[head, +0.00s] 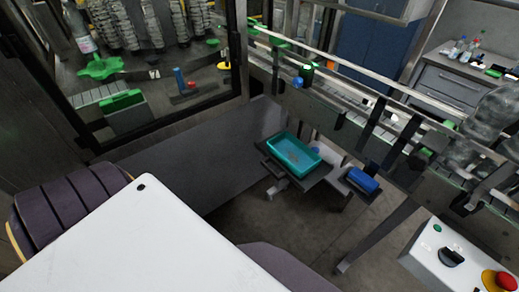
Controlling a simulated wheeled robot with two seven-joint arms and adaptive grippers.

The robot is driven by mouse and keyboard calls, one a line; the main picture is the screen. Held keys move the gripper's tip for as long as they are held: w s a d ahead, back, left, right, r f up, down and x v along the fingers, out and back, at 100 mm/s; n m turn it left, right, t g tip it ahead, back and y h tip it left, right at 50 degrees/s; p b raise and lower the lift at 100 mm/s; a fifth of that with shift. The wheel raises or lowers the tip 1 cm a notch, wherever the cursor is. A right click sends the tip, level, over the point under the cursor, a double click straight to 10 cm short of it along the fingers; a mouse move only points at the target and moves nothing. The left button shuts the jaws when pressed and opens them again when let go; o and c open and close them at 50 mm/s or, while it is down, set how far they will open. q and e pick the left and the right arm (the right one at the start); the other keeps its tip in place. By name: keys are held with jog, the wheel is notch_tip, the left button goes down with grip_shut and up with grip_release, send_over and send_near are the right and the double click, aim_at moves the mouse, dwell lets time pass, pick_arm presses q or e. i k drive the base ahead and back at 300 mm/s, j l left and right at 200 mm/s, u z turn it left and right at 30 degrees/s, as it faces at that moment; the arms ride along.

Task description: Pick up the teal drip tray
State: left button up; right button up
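The teal drip tray (274,150) is a shallow open rectangular tray. It rests on a small dark shelf (313,181) low down beside the machine, near the middle of the head view. A few small light marks show on its floor. Neither of my grippers shows in this view, so I cannot see where they are relative to the tray.
A blue block-like object (362,180) sits just right of the tray on a dark support. A conveyor rail runs above and behind the tray. A control box (437,262) with a red button stands at the lower right. Grey floor lies below the shelf.

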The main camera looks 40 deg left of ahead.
aim_at(293, 153)
jog(key=u, duration=1)
jog(key=i+j, duration=0.05)
